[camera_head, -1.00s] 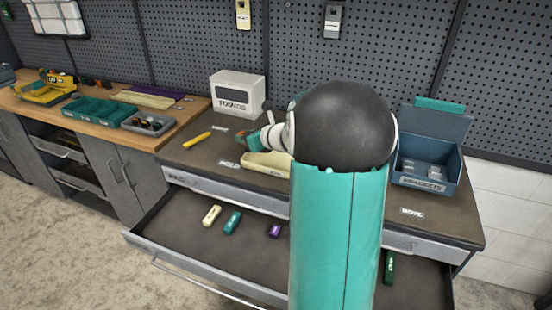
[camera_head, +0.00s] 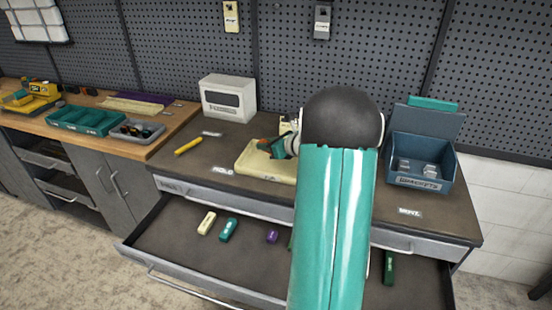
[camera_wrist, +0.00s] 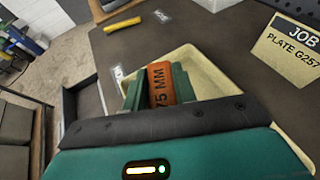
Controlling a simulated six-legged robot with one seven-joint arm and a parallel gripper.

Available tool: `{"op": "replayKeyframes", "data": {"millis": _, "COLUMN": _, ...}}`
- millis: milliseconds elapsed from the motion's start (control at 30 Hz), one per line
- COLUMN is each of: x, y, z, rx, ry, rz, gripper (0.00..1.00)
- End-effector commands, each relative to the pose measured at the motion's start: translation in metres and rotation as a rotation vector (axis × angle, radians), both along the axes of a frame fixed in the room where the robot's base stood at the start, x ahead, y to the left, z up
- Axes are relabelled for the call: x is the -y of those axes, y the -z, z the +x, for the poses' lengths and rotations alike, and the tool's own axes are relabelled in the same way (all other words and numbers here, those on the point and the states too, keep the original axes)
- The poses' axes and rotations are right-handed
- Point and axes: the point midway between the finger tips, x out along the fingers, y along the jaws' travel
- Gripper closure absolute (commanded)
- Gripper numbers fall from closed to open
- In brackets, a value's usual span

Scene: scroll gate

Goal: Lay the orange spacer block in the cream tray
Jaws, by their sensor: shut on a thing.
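The orange spacer block (camera_wrist: 161,84), marked "75 MM", is held between the green fingers of my gripper (camera_wrist: 160,88) in the wrist view. The cream tray (camera_wrist: 208,72) lies below and behind the block in that view. In the head view my gripper (camera_head: 272,147) is over the cream tray (camera_head: 255,164), with a bit of the orange block (camera_head: 263,143) showing. My arm hides the tray's right part. I cannot tell whether the block touches the tray floor.
A cream job card (camera_wrist: 287,45) stands beside the tray. A yellow marker (camera_head: 188,146) lies left of it. The open drawer (camera_head: 180,238) in front holds several small blocks. A blue brackets bin (camera_head: 421,170) stands at the right. The bench between marker and tray is clear.

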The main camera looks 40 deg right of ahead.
Motion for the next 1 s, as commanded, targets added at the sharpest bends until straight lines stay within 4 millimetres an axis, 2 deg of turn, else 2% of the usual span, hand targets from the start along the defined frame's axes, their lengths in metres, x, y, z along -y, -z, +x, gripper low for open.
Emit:
{"op": "replayKeyframes", "data": {"millis": 100, "x": 0.017, "y": 0.02, "z": -0.004, "rx": -0.001, "ry": 0.003, "rz": 0.001, "gripper": 0.99}}
{"op": "replayKeyframes", "data": {"millis": 200, "x": 0.024, "y": 0.029, "z": -0.005, "rx": 0.001, "ry": 0.001, "rz": -0.001, "gripper": 0.99}}
{"op": "replayKeyframes", "data": {"millis": 367, "x": 0.031, "y": 0.038, "z": -0.007, "rx": 0.001, "ry": 0.001, "rz": 0.0, "gripper": 0.99}}
{"op": "replayKeyframes", "data": {"millis": 600, "x": 0.033, "y": 0.07, "z": -0.007, "rx": 0.001, "ry": 0.0, "rz": 0.0, "gripper": 0.99}}
{"op": "replayKeyframes", "data": {"millis": 967, "x": 0.033, "y": 0.074, "z": -0.007, "rx": 0.001, "ry": 0.0, "rz": -0.002, "gripper": 0.99}}
{"op": "replayKeyframes", "data": {"millis": 1000, "x": 0.033, "y": 0.074, "z": -0.007, "rx": 0.001, "ry": 0.0, "rz": -0.002, "gripper": 0.65}}
